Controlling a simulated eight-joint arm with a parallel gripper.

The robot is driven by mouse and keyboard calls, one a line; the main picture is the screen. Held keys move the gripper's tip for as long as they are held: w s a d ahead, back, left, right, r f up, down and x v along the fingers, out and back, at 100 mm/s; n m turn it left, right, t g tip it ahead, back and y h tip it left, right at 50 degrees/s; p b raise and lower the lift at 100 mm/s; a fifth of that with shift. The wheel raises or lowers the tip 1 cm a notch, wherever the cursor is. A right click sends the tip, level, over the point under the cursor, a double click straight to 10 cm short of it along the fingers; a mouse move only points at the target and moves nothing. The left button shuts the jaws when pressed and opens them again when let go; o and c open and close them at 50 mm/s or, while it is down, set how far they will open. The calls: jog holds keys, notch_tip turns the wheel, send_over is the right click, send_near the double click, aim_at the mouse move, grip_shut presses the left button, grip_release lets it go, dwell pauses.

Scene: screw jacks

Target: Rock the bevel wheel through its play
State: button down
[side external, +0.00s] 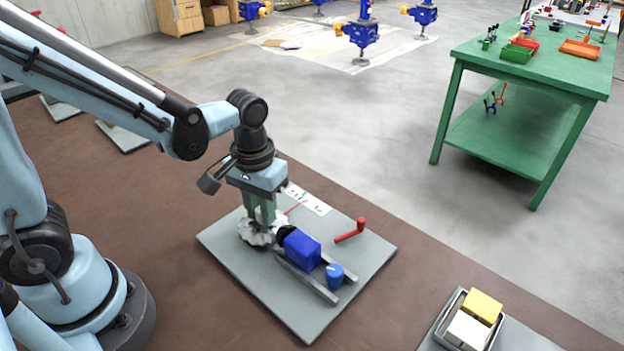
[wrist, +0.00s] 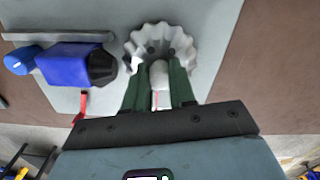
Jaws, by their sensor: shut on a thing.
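The bevel wheel (side external: 252,237) is a pale, toothed wheel at the left part of a grey plate (side external: 225,243). In the wrist view the wheel (wrist: 143,35) is at top centre, with a whitish rounded hub in its middle. My gripper (side external: 263,218) comes down from above onto the wheel. In the wrist view the green fingers of my gripper (wrist: 158,75) are on either side of the hub, closed on the wheel. The exact contact is partly hidden. A blue block (side external: 302,250) with a black end sits beside the wheel, the black end facing it.
A blue knob (side external: 334,273) and grey rails (side external: 308,280) are in front of the block. A tray with yellow and white blocks (side external: 482,307) is at lower right.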

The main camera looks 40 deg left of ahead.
jog(key=c, duration=0.9)
grip_release()
jog(key=shift+c, duration=0.2)
notch_tip(320, 180, up, 12)
jog(key=a+f+m+t, duration=0.1)
jog(key=t, duration=0.1)
jog(key=a+m+t, duration=0.1)
jog(key=t, duration=0.1)
jog(key=s+a+f+t, duration=0.1)
jog(key=a+t, duration=0.1)
jog(key=t, duration=0.1)
jog(key=shift+f+m, duration=0.35)
jog(key=shift+m, duration=0.05)
